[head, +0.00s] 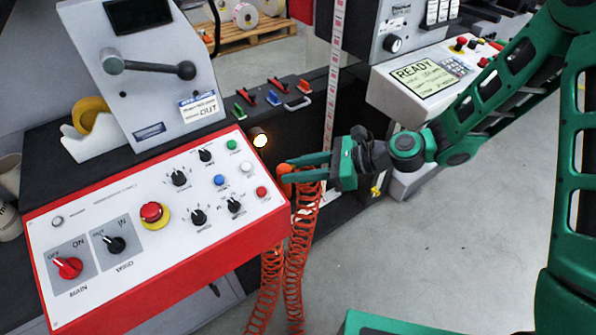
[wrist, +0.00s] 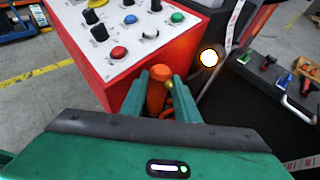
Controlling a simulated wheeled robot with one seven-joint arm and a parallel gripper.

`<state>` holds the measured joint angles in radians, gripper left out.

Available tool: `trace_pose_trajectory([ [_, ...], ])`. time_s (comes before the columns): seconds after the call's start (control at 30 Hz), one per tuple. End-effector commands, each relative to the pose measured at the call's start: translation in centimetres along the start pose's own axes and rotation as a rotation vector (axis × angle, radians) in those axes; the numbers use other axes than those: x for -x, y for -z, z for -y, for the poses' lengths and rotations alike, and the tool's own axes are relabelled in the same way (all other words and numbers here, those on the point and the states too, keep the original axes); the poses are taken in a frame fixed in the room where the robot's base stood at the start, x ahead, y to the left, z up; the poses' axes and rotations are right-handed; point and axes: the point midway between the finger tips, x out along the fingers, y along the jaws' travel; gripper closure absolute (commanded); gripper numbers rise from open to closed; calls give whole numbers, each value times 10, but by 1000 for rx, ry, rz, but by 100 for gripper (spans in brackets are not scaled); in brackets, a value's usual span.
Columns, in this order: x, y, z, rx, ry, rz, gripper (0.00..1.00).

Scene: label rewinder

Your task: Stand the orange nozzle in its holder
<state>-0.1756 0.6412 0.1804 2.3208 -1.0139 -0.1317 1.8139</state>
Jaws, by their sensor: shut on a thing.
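The orange nozzle (head: 285,169) is between the fingers of my gripper (head: 290,168), beside the right end of the red and white control panel. An orange coiled hose (head: 300,225) hangs below the nozzle. I cannot make out the nozzle's holder in either view.
The control panel (head: 130,240) with knobs and buttons is close to the left of the nozzle. A glowing round lamp (head: 260,138) and several coloured levers (head: 275,94) are behind it. A label strip (head: 333,90) runs vertically behind. Grey floor (head: 420,240) is clear at right.

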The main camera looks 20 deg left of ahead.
Motion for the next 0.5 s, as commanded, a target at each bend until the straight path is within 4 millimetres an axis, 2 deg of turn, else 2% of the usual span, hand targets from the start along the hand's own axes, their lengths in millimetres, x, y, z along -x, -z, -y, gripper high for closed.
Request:
trace_pose_trajectory([
  [0.1, -4, 9, 0, -1, -1, 0, 99],
  [0.27, -4, 9, 0, 1, 0, 0, 99],
  [0.3, -4, 10, 0, 0, 0, -1, 67],
  [0.37, -4, 10, 0, 0, 0, -1, 53],
  [0.5, -4, 9, 0, 0, 0, -1, 53],
])
